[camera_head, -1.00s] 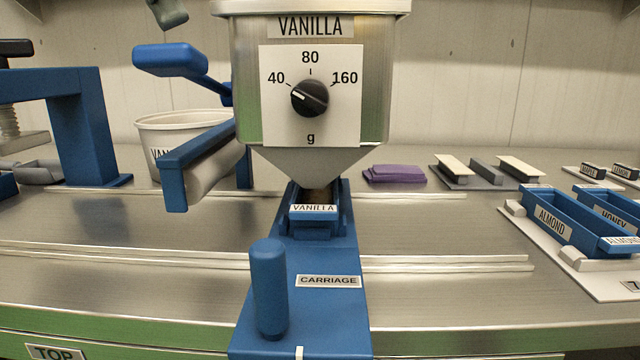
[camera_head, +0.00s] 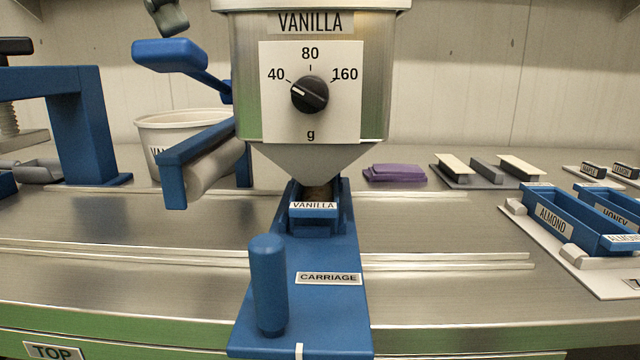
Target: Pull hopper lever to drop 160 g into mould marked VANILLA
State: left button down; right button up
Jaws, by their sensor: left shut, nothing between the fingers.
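The steel VANILLA hopper (camera_head: 250,100) stands at the centre. The white mark on its black dial (camera_head: 310,95) points toward 40. The hopper lever (camera_head: 168,55), a blue paddle on a bar, sticks out at the hopper's left and looks raised. My left gripper (camera_head: 168,18) is shut and empty at the top edge, just above the lever; I cannot tell whether they touch. The blue mould marked VANILLA (camera_head: 314,210) sits on the blue carriage (camera_head: 320,325) under the hopper's spout. Its inside is mostly hidden. My right gripper is out of view.
A blue-framed roller (camera_head: 205,160) and a white tub (camera_head: 160,130) stand left of the hopper. A blue press frame (camera_head: 80,120) is farther left. A purple cloth (camera_head: 393,173) lies behind right. ALMOND and HONEY moulds (camera_head: 560,222) sit on a tray at right.

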aim_at(167, 69)
pick_arm(q)
jog(key=shift+f+b, duration=1.2)
jog(key=shift+f, duration=1.5)
jog(key=shift+r+p, duration=0.1)
jog(key=shift+p, duration=0.25)
notch_tip(167, 69, up, 8)
jog(key=p, duration=0.9)
jog(key=shift+f, duration=0.2)
notch_tip(167, 69, up, 2)
jog(key=shift+r+p, duration=0.2)
jog(key=shift+p, duration=0.85)
jog(key=shift+f, duration=0.1)
jog(key=shift+w+d, duration=0.1)
jog(key=shift+d, duration=0.05)
